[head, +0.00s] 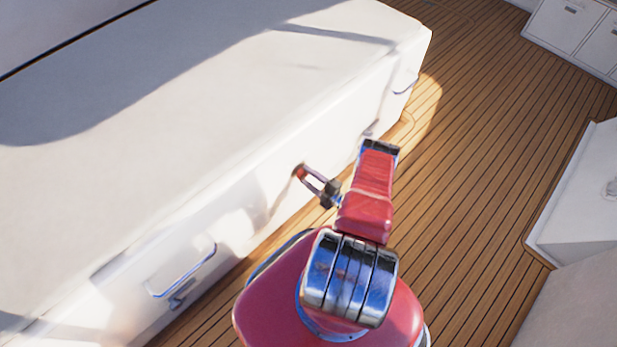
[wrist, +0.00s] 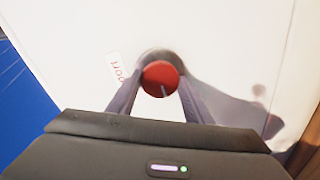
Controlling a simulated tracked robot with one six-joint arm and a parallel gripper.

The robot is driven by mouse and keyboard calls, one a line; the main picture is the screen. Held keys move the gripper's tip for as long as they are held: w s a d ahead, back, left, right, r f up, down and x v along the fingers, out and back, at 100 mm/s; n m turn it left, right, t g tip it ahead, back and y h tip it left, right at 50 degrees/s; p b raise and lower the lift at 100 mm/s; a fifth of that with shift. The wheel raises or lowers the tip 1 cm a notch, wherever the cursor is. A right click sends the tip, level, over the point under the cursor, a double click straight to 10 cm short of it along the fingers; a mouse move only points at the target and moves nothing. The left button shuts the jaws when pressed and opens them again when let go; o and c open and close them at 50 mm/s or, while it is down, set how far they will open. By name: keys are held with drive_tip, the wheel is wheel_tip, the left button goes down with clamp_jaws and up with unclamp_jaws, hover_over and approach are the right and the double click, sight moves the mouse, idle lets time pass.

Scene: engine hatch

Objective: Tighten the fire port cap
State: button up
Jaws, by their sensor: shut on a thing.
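The fire port cap (wrist: 161,79) is a round red disc with a short pale line on its face. It sits on the white side wall of the hatch box, and a small red part of it shows in the head view (head: 300,172). My gripper (wrist: 158,88) is shut on the cap, with one finger on each side of it. In the head view my gripper (head: 302,171) reaches left to the white wall.
The large white box (head: 200,110) fills the left side. A metal handle (head: 182,271) and a latch (head: 180,295) are on its near side. Another handle (head: 405,84) is at its far end. Planked wooden deck (head: 480,150) lies open to the right, with a white unit (head: 580,200) at the right edge.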

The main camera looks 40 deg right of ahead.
drive_tip(key=shift+d+f+m, duration=0.15)
drive_tip(key=shift+m, duration=0.45)
drive_tip(key=o, duration=1)
drive_tip(key=shift+o, duration=0.2)
drive_tip(key=shift+s, duration=0.15)
drive_tip(key=s, duration=1.3)
drive_tip(key=shift+s+d+r, duration=0.25)
drive_tip(key=shift+d+r, duration=0.1)
drive_tip(key=shift+d, duration=0.1)
